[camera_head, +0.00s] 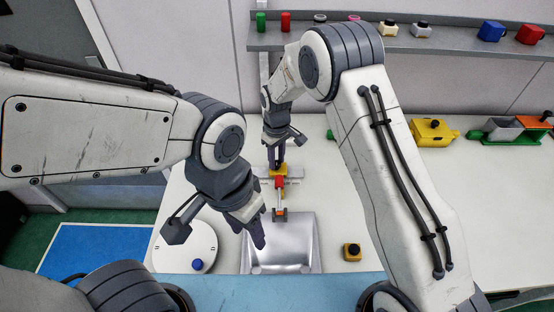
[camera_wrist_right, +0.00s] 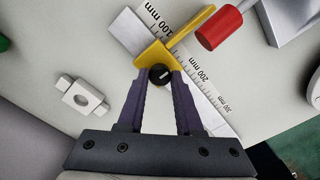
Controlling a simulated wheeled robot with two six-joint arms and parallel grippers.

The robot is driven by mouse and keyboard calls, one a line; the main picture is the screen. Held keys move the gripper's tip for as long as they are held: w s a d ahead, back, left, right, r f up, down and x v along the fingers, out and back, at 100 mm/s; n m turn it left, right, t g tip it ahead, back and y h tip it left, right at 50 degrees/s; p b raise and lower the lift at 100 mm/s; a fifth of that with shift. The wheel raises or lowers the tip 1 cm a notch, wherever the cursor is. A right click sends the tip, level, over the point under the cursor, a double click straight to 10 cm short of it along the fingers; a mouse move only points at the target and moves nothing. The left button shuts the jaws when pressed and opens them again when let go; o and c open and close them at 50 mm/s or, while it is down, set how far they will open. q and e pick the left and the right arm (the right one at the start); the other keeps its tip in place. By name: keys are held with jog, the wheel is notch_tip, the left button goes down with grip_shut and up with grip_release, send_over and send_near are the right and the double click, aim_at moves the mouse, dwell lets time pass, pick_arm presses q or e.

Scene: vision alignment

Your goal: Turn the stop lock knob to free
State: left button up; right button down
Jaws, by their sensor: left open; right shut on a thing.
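The stop is a yellow block (camera_wrist_right: 152,55) on a metal ruler (camera_wrist_right: 208,98) marked in millimetres. It carries a round black knob (camera_wrist_right: 160,75) with a small pale mark; I cannot read its setting. In the right wrist view, my right gripper (camera_wrist_right: 160,82) has its purple fingers around the knob, one on each side. In the head view, my right gripper (camera_head: 277,160) points down at the yellow stop (camera_head: 278,170) and hides the knob. My left gripper (camera_head: 218,238) is open and empty, lower and left, above the table between the white disc and the metal tray.
A red cylinder (camera_wrist_right: 219,28) lies beside the stop. A metal tray (camera_head: 308,235), a white disc (camera_head: 180,235) with a blue knob (camera_head: 197,265), and a small yellow block (camera_head: 352,252) are nearer. A yellow box (camera_head: 432,130) stands right. A shelf (camera_head: 370,37) runs behind. The right table is mostly clear.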

aim_at(277, 162)
jog(key=shift+n, duration=0.3)
jog(key=c, duration=0.6)
grip_release()
jog(key=shift+o, duration=0.2)
jog(key=shift+r, duration=0.15)
jog(key=shift+r, duration=0.35)
notch_tip(277, 162, up, 10)
jog(key=b, duration=0.2)
jog(key=shift+f, duration=0.25)
